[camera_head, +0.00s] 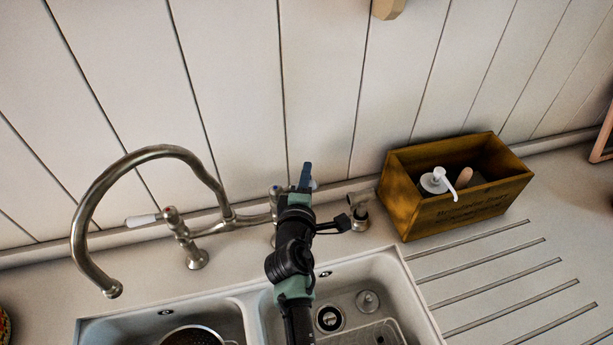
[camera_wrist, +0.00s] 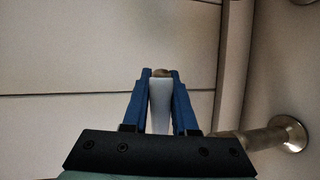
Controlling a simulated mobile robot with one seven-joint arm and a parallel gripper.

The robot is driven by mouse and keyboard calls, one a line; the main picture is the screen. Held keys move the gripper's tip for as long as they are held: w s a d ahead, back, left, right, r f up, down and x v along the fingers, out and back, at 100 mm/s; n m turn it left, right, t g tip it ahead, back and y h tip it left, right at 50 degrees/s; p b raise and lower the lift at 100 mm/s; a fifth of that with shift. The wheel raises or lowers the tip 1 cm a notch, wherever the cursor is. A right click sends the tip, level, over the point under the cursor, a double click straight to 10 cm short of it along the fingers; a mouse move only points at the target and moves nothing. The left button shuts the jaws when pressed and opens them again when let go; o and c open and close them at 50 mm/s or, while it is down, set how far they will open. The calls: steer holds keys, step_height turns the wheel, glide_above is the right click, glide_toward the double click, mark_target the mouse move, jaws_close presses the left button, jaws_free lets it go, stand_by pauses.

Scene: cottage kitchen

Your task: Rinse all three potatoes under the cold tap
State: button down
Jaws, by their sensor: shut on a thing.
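A curved metal tap (camera_head: 150,155) stands behind the double sink, its spout over the left basin. No water shows at the spout. Its left lever (camera_head: 143,220) is white and points left, with a red mark on its valve. My gripper (camera_head: 306,176) is at the right valve of the tap. In the wrist view, the blue fingers of my gripper (camera_wrist: 160,76) are shut on the white right tap lever (camera_wrist: 160,105), whose brass tip shows between them. A dark perforated bowl, perhaps a colander (camera_head: 195,338), sits in the left basin, cut off by the frame. No potatoes are in view.
The right basin (camera_head: 395,285) holds a drain (camera_head: 328,318) and a round metal piece (camera_head: 367,301). A wooden box (camera_head: 405,215) with a white pump bottle (camera_head: 436,181) stands right of the tap. The grooved drainboard (camera_head: 520,280) is clear. A panelled wall (camera_head: 330,70) stands close behind.

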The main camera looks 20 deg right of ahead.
steer(key=shift+s+f+h+b, duration=0.15)
steer(key=shift+f+h+b, duration=0.2)
steer(key=shift+b, duration=0.25)
steer(key=m+h+b, duration=0.1)
steer(key=b, duration=0.1)
steer(key=s+m+g+h+b, duration=0.1)
steer(key=b, duration=0.1)
steer(key=s+m+g+h+b, duration=0.1)
steer(key=b, duration=0.1)
steer(key=shift+f+h, duration=0.25)
steer(key=shift+s+a+r+m+g+h+b, duration=0.1)
steer(key=shift+s+m+g+h+b, duration=0.7)
steer(key=shift+m+g, duration=0.4)
steer(key=shift+s+a+r+m+g+h+b, duration=0.15)
steer(key=shift+s+m+g+h+b, duration=0.55)
steer(key=shift+m+g+b, duration=0.5)
steer(key=shift+s+r+m+g+h+b, duration=0.1)
steer(key=shift+s+m+g+h+b, duration=0.7)
steer(key=shift+g, duration=0.6)
steer(key=shift+w+m, duration=0.2)
steer(key=shift+m, duration=0.1)
steer(key=c, duration=0.7)
jaws_free()
steer(key=shift+r, duration=0.15)
steer(key=shift+c, duration=0.2)
steer(key=b+v, duration=0.1)
steer(key=v, duration=0.6)
steer(key=shift+a, duration=0.3)
